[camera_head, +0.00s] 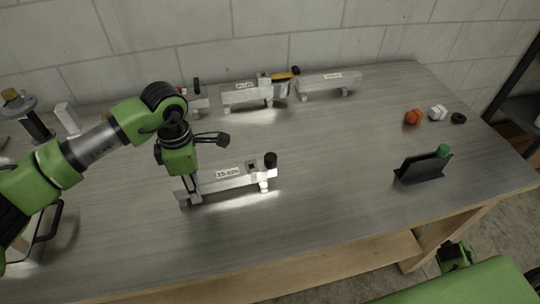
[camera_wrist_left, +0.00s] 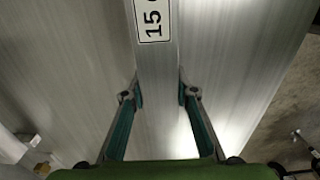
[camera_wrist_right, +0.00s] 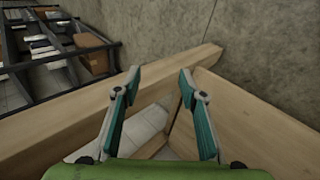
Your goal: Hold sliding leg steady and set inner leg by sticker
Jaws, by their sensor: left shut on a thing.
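An aluminium leg assembly (camera_head: 222,187) lies on the table in front of me, with a white sticker (camera_head: 228,173) that seems to read 15 cm. A small block with a black knob (camera_head: 270,160) stands at its right end. My left gripper (camera_head: 188,192) points down at the left end and is shut on the aluminium bar. In the left wrist view the bar (camera_wrist_left: 158,75) runs between the two fingers (camera_wrist_left: 159,95), the sticker (camera_wrist_left: 152,18) just beyond them. My right gripper (camera_wrist_right: 156,82) is open and empty beyond the table's right front edge.
Several similar trailer assemblies (camera_head: 330,84) stand along the back of the table (camera_head: 330,220). An orange piece (camera_head: 413,117), a white piece (camera_head: 438,112) and a black ring (camera_head: 458,118) lie at the right. A black holder (camera_head: 422,167) stands nearer. The front middle is clear.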

